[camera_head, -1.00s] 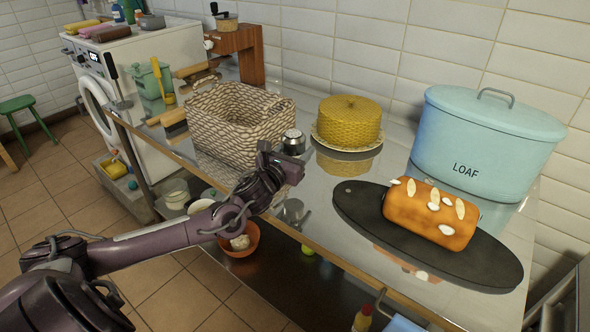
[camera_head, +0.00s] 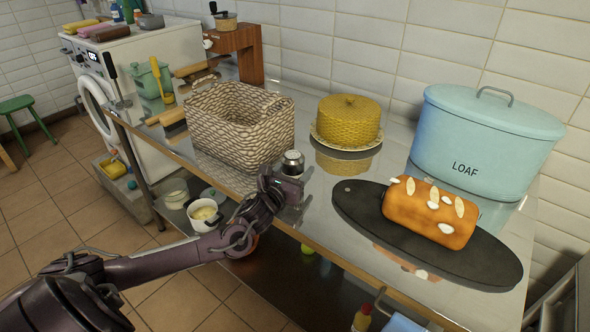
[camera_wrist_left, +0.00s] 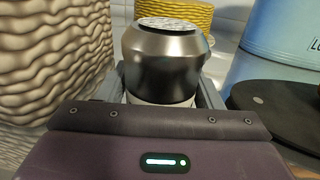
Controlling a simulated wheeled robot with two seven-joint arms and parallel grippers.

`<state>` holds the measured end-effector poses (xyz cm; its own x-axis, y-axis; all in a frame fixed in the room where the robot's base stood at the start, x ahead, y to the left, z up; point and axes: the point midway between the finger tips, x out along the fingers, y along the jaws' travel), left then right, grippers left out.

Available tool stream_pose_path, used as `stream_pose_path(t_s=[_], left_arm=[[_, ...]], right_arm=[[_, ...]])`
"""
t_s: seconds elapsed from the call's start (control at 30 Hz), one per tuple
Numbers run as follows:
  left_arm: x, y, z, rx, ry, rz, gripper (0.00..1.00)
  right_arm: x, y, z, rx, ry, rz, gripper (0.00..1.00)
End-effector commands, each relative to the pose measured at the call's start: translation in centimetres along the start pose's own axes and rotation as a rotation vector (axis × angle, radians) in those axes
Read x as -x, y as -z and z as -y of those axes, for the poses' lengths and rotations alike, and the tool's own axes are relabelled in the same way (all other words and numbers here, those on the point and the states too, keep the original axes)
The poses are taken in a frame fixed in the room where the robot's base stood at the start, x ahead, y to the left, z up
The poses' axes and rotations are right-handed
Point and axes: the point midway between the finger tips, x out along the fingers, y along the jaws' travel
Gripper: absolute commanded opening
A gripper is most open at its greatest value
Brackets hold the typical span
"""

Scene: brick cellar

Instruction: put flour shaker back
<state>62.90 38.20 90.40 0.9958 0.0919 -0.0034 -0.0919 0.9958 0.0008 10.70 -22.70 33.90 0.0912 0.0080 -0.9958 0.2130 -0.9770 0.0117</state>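The flour shaker (camera_head: 292,163), a dark metal can with a rounded, speckled top, is upright at the front edge of the steel table (camera_head: 318,200). My left gripper (camera_head: 284,187) is around its lower part, with a finger on each side. In the left wrist view the shaker (camera_wrist_left: 165,62) fills the space between the fingers, and the gripper looks shut on it. Its base is partly hidden by the gripper, so whether it touches the table cannot be told for certain. My right gripper is not in view.
A woven basket (camera_head: 240,128) stands close left of the shaker. A yellow woven dome (camera_head: 348,120) on a plate is behind it. A dark board (camera_head: 470,262) with a loaf (camera_head: 430,213) and a blue LOAF bin (camera_head: 485,140) are at right. Bare steel lies between shaker and board.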

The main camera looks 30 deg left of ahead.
Motion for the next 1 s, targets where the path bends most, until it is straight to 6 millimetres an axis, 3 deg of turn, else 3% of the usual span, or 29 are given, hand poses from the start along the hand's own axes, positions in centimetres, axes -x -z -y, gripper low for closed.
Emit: stream_pose_path(t_s=[0.1, 0.47, 1.0], left_arm=[[0.0, 0.0, 0.0, 0.000, 0.000, 0.000, 0.74], [0.2, -0.4, 0.0, 0.000, 0.000, -0.001, 0.74], [9.7, -0.2, 0.0, -0.001, 0.002, -0.005, 0.74]], right_arm=[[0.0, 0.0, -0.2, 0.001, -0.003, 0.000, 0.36], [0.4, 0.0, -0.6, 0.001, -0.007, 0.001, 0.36], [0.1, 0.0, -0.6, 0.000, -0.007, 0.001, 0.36]])
